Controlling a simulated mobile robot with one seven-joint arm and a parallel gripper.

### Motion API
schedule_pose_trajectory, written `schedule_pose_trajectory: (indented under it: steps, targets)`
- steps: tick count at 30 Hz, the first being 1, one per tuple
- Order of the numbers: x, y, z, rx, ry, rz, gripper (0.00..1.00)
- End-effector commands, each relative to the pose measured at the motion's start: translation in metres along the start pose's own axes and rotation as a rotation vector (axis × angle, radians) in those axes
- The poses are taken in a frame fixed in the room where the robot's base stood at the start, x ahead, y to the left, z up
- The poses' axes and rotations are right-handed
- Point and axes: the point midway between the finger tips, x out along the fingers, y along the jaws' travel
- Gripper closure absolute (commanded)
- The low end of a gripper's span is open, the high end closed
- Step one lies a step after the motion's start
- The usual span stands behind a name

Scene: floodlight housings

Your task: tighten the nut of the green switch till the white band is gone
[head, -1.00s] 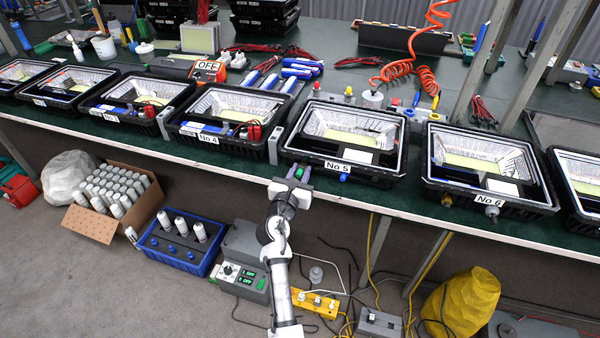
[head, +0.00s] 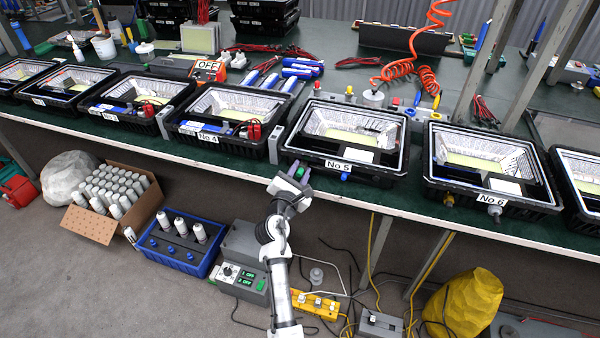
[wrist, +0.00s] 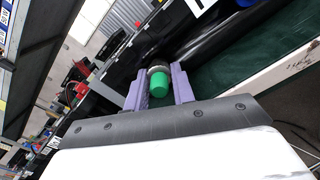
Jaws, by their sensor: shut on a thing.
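The green switch (wrist: 159,85) sticks out from the front of the black housing marked No 5 (head: 340,166). My gripper (wrist: 160,89) has its two purple fingers on either side of the switch, shut on its nut. The wrist view is rolled against the housing. A grey ring (wrist: 157,69) shows behind the green cap. The fingers hide most of the nut, and I cannot tell whether any white band shows. In the head view the switch is a small green spot (head: 299,172) between the fingers.
A blue switch (head: 345,177) sits to the right on the same housing. The housing marked No 6 (head: 490,200) stands further right, No 4 (head: 209,137) to the left. The table's front edge (head: 400,211) runs just below. A blue crate (head: 160,259) stands on the floor.

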Motion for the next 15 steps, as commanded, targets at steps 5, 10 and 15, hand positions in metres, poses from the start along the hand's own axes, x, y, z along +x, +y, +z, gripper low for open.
schedule_pose_trajectory:
  steps: [5,10,15]
  targets:
    - [-0.0003,-0.0004,-0.0006,0.02,0.001,-0.001,0.98]
    - [-0.0003,-0.0003,-0.0006,0.021,0.001,-0.001,0.98]
    - [-0.0003,-0.0003,-0.0006,0.021,0.001,-0.001,0.74]
